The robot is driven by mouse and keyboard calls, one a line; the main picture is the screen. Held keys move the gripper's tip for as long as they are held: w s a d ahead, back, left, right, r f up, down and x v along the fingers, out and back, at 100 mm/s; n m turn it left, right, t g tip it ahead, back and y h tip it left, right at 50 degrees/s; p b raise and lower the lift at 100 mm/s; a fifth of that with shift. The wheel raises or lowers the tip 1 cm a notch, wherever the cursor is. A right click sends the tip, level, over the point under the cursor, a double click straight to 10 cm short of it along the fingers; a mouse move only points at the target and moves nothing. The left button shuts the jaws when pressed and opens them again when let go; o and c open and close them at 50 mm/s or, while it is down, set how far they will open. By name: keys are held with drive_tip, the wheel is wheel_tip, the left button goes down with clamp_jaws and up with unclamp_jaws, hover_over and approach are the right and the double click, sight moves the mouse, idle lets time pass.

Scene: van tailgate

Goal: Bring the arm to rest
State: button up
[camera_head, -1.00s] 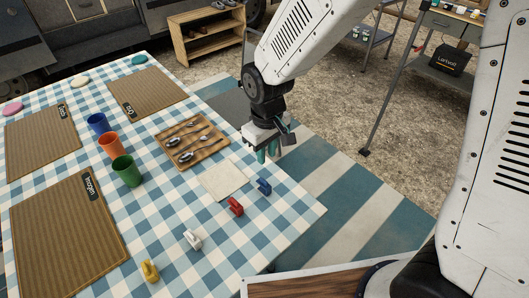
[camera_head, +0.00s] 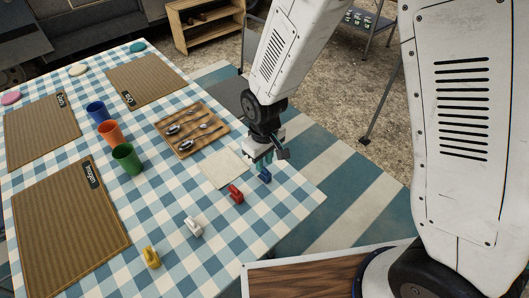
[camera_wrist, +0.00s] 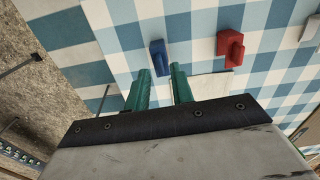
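My gripper (camera_head: 263,158) hangs from my arm over the right edge of the checked table, close to the blue clip (camera_head: 265,175). In the wrist view the two green fingers of my gripper (camera_wrist: 160,72) stand apart with nothing between them. The blue clip (camera_wrist: 157,56) shows just beyond the fingertips, and I see no grip on it. In the head view my gripper stands just above and beside the clip; whether they touch is unclear.
The table (camera_head: 215,240) holds placemats (camera_head: 70,225), three cups (camera_head: 125,158), a cutlery tray (camera_head: 190,132), a napkin (camera_head: 224,168) and red (camera_head: 236,194), white (camera_head: 194,227) and yellow (camera_head: 151,257) clips. A shelf (camera_head: 205,25) stands behind. Striped mat (camera_head: 350,185) lies right of the table.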

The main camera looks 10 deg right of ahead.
drive_tip(key=shift+f, duration=1.05)
clamp_jaws()
drive_tip(key=shift+r, duration=2.5)
